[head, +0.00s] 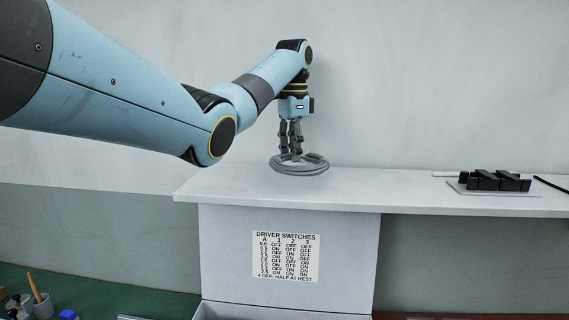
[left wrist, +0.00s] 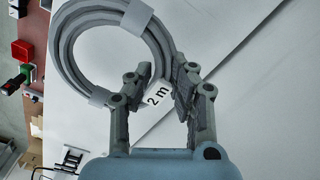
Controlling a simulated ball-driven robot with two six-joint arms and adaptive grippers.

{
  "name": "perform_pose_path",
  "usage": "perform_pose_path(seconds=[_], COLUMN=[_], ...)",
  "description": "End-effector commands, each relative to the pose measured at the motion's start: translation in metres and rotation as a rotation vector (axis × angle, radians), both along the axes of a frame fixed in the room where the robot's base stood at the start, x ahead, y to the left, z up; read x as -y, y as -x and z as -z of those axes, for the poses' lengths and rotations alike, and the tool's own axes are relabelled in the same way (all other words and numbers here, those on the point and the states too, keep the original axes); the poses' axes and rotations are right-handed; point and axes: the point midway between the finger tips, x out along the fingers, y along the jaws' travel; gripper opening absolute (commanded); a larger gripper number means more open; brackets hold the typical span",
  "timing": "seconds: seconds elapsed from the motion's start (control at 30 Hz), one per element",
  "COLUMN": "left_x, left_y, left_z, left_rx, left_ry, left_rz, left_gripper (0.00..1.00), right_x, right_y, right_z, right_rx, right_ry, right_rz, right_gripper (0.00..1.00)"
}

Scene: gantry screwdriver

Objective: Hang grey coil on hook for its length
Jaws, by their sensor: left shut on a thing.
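A grey coil (head: 316,168) of cable is at the white shelf, below my left gripper (head: 291,154), in the head view. In the left wrist view the coil (left wrist: 62,52) is a ring bound with light bands, and a white tag (left wrist: 157,95) on it reads "2 m". My left gripper (left wrist: 163,80) points down and is shut on the near side of the ring. Whether the coil touches the shelf or hangs just above it, I cannot tell. No hook can be made out in either view. My right gripper is not in view.
The white shelf (head: 400,190) is clear between the coil and a black block-like fixture (head: 493,181) on a plate at right. A "DRIVER SWITCHES" chart (head: 286,256) is below. A cup with a stick (head: 40,302) stands on the green surface at lower left.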

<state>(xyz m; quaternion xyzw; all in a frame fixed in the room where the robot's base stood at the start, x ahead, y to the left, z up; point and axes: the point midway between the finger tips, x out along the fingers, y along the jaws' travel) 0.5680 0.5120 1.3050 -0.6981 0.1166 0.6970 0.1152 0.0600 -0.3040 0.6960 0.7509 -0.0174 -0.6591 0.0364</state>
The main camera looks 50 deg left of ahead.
Motion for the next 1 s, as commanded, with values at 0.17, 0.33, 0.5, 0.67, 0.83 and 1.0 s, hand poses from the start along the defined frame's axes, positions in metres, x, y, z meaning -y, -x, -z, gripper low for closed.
perform_pose_path(seconds=[0.17, 0.33, 0.5, 0.67, 0.83, 1.0], left_x=[0.005, 0.007, 0.007, 0.007, 0.007, 0.007], left_y=[0.002, 0.002, 0.003, 0.003, 0.003, 0.003], left_z=[0.025, 0.033, 0.034, 0.036, 0.036, 0.036], left_rx=[-0.003, 0.001, 0.000, -0.001, -0.001, -0.001], left_ry=[0.000, -0.001, -0.001, 0.000, 0.000, 0.000], left_rz=[0.007, 0.010, 0.010, 0.010, 0.010, 0.010], left_gripper=[0.00, 0.00, 0.00, 0.28, 0.42, 0.42], right_x=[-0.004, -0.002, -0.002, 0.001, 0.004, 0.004], right_y=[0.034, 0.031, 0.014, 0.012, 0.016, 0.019], right_z=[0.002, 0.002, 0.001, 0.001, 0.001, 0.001], right_rx=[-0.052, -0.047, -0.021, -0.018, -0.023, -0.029], right_ry=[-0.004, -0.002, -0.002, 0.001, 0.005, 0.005], right_rz=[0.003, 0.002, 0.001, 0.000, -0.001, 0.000], right_gripper=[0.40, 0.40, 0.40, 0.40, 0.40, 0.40])
